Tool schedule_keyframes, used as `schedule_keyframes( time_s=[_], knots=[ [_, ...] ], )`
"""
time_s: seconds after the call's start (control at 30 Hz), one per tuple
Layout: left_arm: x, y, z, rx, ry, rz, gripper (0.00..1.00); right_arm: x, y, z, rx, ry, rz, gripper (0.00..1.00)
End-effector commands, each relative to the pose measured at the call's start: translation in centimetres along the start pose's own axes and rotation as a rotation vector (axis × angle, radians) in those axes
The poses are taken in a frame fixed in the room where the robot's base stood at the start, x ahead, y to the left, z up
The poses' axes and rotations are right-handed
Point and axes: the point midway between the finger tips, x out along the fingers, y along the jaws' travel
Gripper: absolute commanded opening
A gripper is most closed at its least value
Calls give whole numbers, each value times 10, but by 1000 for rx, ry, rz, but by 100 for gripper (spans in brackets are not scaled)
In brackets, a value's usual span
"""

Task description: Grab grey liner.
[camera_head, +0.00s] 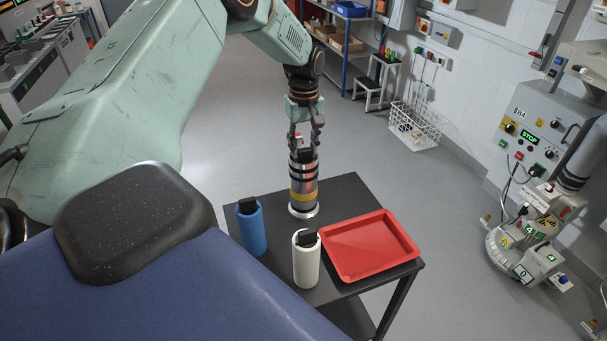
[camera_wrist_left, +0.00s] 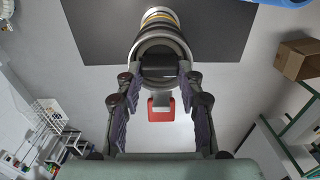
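The grey liner (camera_head: 303,190) is a metallic cylinder with black and yellow bands. It stands upright near the far edge of the dark table, with a black block at its top. My left gripper (camera_head: 304,137) points down over it, its fingers on either side of the block. In the left wrist view, the liner's round end (camera_wrist_left: 160,48) lies just ahead of the parted fingers of my left gripper (camera_wrist_left: 159,75). A slim gap seems to show beside the block; contact is hard to tell. My right gripper is not in view.
A blue cylinder (camera_head: 252,232) and a white cylinder (camera_head: 306,262) stand nearer on the table (camera_head: 348,190). A red tray (camera_head: 370,246) lies at its right side. A control station (camera_head: 535,135) is by the right wall. Open floor surrounds the table's far side.

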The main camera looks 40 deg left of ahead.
Motion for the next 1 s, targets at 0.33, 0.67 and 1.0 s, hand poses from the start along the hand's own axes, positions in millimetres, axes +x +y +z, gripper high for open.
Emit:
schedule_keyframes(
  time_s=[0.33, 0.67, 1.0],
  knots=[
    [0, -1, -1, 2, 0, 0, 4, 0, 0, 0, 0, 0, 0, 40],
    [0, -1, -1, 3, 1, 0, 0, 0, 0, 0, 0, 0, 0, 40],
    [-15, -1, -1, 3, 1, 2, 0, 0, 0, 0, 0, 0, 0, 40]
  ],
)
